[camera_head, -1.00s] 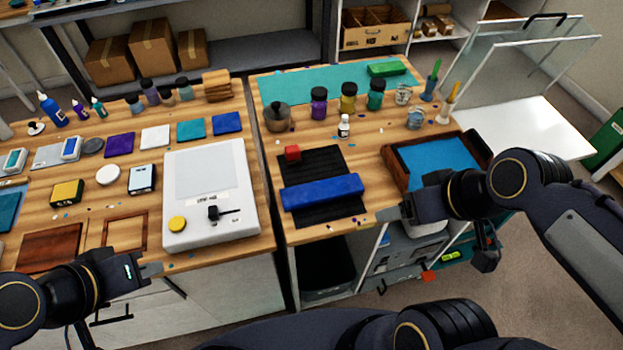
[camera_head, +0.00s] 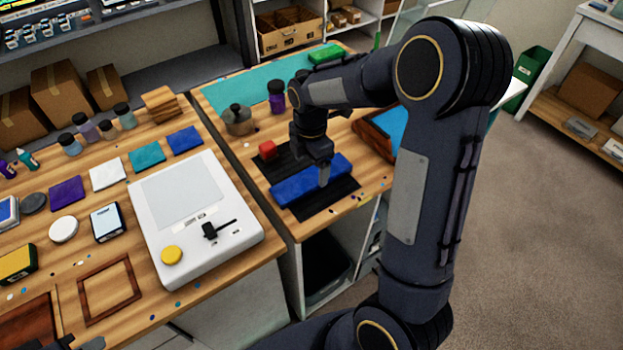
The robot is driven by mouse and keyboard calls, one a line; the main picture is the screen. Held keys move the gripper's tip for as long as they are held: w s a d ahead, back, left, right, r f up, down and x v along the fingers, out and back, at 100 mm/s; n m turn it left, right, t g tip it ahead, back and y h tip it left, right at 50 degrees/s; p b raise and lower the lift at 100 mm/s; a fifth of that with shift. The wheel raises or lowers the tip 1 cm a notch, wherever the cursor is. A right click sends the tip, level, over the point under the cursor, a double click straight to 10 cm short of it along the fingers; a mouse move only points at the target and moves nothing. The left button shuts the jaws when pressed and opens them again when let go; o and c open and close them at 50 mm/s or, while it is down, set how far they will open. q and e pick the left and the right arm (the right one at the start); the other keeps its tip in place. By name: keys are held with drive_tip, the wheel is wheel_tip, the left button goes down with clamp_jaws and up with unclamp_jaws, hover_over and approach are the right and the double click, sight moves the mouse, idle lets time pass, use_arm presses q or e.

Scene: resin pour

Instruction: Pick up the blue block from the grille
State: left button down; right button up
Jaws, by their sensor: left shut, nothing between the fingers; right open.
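The blue block (camera_head: 295,187) is a long bar lying across the black ribbed grille (camera_head: 335,201) on the right-hand bench. My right gripper (camera_head: 323,178) points down at the block's right half, its fingertips at or just above it. It is open. Only one finger shows clearly, so I cannot tell whether the fingers straddle the block or touch it. The far end of the grille is partly hidden by my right gripper. My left gripper (camera_head: 88,343) shows only as a sliver at the bottom left edge, shut and empty, far from the block.
A wooden tray (camera_head: 373,137) with blue inside is to the right, partly behind my arm. A white scale (camera_head: 215,243) stands left, across the bench gap.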

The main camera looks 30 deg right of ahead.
sight(312, 176)
drive_tip(key=f, duration=0.4)
drive_tip(key=shift+w+d+f, duration=0.15)
drive_tip(key=shift+d, duration=0.05)
drive_tip(key=shift+c, duration=0.3)
drive_tip(key=c, duration=1.2)
drive_tip(key=shift+c, duration=0.4)
